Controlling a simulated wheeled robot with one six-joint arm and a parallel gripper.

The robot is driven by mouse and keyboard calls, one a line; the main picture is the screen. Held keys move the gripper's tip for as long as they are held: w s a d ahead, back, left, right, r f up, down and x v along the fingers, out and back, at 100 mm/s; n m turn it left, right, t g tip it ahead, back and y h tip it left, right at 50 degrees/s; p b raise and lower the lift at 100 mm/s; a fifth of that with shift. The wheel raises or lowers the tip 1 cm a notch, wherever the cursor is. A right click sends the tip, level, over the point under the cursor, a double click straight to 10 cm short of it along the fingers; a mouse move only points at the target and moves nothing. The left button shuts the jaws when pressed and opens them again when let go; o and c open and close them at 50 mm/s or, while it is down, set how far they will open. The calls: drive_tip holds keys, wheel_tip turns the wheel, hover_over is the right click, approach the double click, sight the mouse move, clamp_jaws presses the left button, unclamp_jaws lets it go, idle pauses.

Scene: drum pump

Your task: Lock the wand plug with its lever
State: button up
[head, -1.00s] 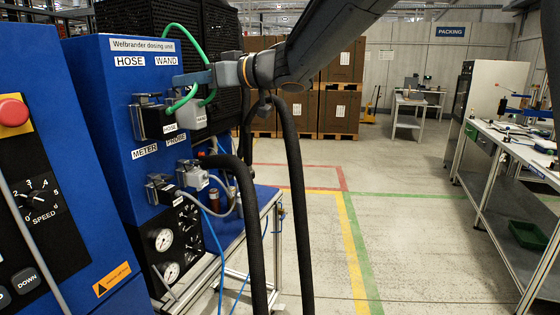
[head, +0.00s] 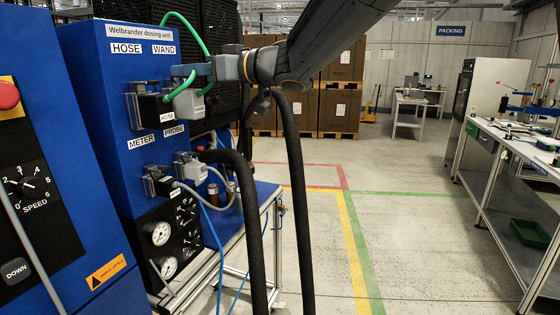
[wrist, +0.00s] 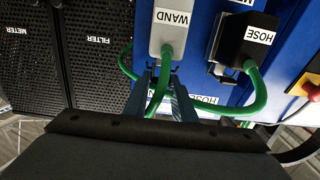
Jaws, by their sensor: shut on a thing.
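The grey wand plug (head: 188,104) is at the upper right of the blue dosing unit (head: 100,120), beside the black hose plug (head: 153,110). In the wrist view the wand plug (wrist: 168,32) shows its WAND label upside down. Its green hose (wrist: 157,95) runs back between my gripper's fingers.
The hose plug (wrist: 235,42) is close beside the wand plug, with its green hose looping nearby. Below are the meter plug (head: 158,182) and grey probe plug (head: 191,168). A black mesh cabinet (wrist: 85,45) stands beside the unit. Open floor (head: 320,230) lies to the right.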

drive_tip(key=shift+d+f+y+b, duration=0.1)
drive_tip(key=shift+f+y+b, duration=0.35)
drive_tip(key=shift+b, duration=1)
drive_tip(key=shift+r, duration=0.1)
drive_tip(key=o, duration=0.8)
drive_tip(key=p+v, duration=0.1)
drive_tip(key=v, duration=0.2)
drive_tip(key=r+p+v, duration=0.1)
drive_tip(key=p+v, duration=0.1)
drive_tip(key=v, duration=0.1)
drive_tip(key=r+p+v, duration=0.1)
drive_tip(key=p+v, duration=0.1)
drive_tip(key=v, duration=0.2)
drive_tip(key=shift+s+r, duration=0.15)
drive_tip(key=shift+r, duration=0.1)
